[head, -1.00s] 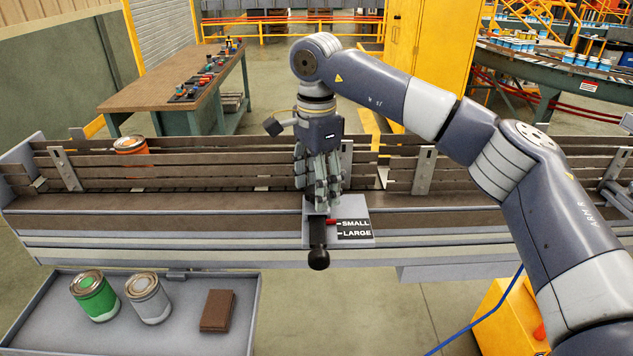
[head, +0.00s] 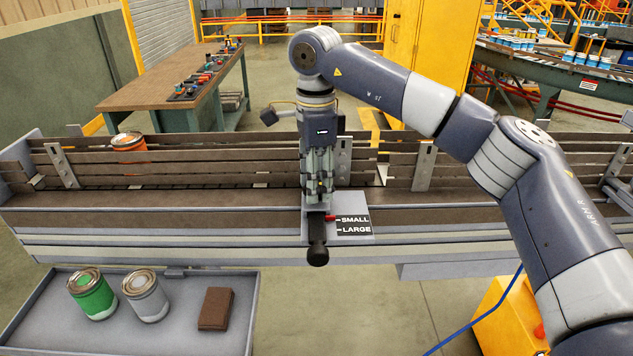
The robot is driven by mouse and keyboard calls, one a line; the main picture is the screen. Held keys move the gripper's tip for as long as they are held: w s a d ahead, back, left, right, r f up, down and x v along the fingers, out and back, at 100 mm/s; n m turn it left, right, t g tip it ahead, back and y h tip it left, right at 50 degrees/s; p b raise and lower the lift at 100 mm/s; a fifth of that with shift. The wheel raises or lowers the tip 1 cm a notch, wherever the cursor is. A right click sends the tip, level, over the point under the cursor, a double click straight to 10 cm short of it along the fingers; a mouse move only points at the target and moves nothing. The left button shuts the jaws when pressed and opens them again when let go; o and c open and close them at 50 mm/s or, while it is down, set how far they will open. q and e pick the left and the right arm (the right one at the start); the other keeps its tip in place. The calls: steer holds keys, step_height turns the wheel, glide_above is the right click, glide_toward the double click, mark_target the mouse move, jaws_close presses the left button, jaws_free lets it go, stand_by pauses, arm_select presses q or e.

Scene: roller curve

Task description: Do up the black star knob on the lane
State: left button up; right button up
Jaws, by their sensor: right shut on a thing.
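My right gripper (head: 317,201) points straight down at the lane (head: 440,217), just behind the size plate (head: 355,238). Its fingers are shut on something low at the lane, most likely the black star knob. The knob itself is hidden behind the fingers. A black lever handle (head: 317,240) sticks out toward me just in front of the fingertips. A red pointer (head: 331,217) beside it lies level with the word SMALL, above LARGE. My left gripper is not in view.
Brown guide rails run along the lane, with an orange can (head: 129,142) behind them at left. A grey tray (head: 238,335) at front left holds a green can (head: 92,294), a silver can (head: 146,296) and a brown block (head: 216,309). A workbench (head: 160,85) stands behind.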

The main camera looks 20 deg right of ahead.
steer(key=m, duration=0.2)
steer(key=shift+m+b, duration=0.35)
steer(key=shift+m, duration=0.05)
steer(key=m, duration=0.2)
steer(key=shift+w+r+m+b, duration=0.1)
steer(key=shift+m+b, duration=0.2)
steer(key=shift+m, duration=0.1)
steer(key=m+b, duration=0.1)
steer(key=m, duration=0.3)
steer(key=shift+r, duration=0.15)
steer(key=m+b, duration=0.1)
steer(key=m, duration=0.3)
steer(key=shift+w, duration=0.1)
steer(key=m+b, duration=0.1)
steer(key=m, duration=0.4)
steer(key=shift+m, duration=0.3)
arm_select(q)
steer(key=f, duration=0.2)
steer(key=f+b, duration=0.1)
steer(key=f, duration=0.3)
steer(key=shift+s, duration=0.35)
arm_select(e)
steer(key=m, duration=0.4)
steer(key=shift+m, duration=0.3)
steer(key=o, duration=1)
steer(key=shift+o, duration=0.3)
